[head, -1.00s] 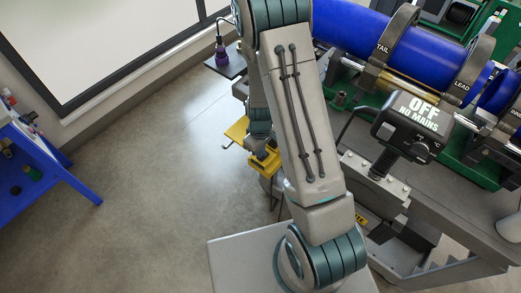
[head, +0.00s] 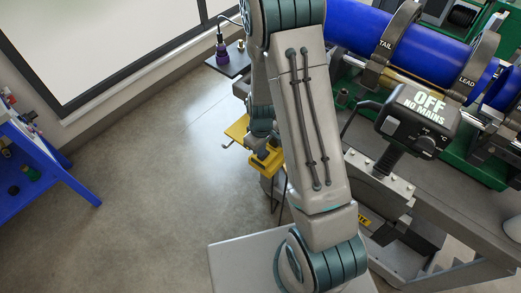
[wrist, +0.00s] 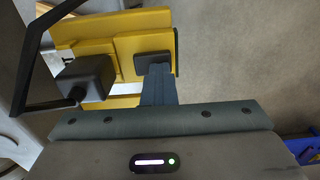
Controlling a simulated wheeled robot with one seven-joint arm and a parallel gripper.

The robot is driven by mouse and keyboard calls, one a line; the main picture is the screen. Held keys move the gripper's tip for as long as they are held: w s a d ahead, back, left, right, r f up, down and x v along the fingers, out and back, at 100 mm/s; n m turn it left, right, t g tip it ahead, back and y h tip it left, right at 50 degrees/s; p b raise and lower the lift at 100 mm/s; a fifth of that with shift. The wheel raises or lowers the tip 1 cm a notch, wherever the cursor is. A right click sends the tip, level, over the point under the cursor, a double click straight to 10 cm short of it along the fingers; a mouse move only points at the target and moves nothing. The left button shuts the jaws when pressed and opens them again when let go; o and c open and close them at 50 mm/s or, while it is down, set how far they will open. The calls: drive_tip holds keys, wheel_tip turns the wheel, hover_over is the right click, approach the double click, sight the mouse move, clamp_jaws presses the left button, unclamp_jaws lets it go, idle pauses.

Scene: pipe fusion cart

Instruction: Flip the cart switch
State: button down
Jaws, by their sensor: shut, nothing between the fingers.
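The cart's yellow box (wrist: 97,38) fills the upper left of the wrist view; in the head view, a yellow box (head: 262,162) shows below the arm. It carries a dark rectangular switch-like part (wrist: 151,58) and a blocky dark grey part (wrist: 88,76) to its left. My gripper (wrist: 157,72) is shut and empty, its tips overlapping the lower edge of the switch-like part. I cannot tell whether they touch it, or which way it is set. The cart's display (head: 427,105) reads "OFF NO MAINS".
A blue pipe (head: 430,45) lies in clamps marked TAIL and LEAD at the cart's top. A blue table (head: 50,165) stands far left. The floor between is clear.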

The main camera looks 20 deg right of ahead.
drive_tip(key=shift+s+d+f, duration=0.15)
drive_tip(key=shift+d+f, duration=0.1)
drive_tip(key=shift+f, duration=0.2)
drive_tip(key=shift+d, duration=0.1)
drive_tip(key=shift+r+p, duration=0.3)
drive_tip(key=shift+r, duration=0.1)
wheel_tip(320, 180, up, 14)
drive_tip(key=p, duration=0.1)
drive_tip(key=shift+a, duration=0.45)
drive_tip(key=s+d+r+m+t, duration=0.1)
drive_tip(key=s+r+m+t, duration=0.2)
drive_tip(key=s+r+m, duration=0.4)
drive_tip(key=s+r, duration=0.8)
drive_tip(key=r, duration=0.1)
drive_tip(key=shift+s+r, duration=0.15)
drive_tip(key=shift+s, duration=0.05)
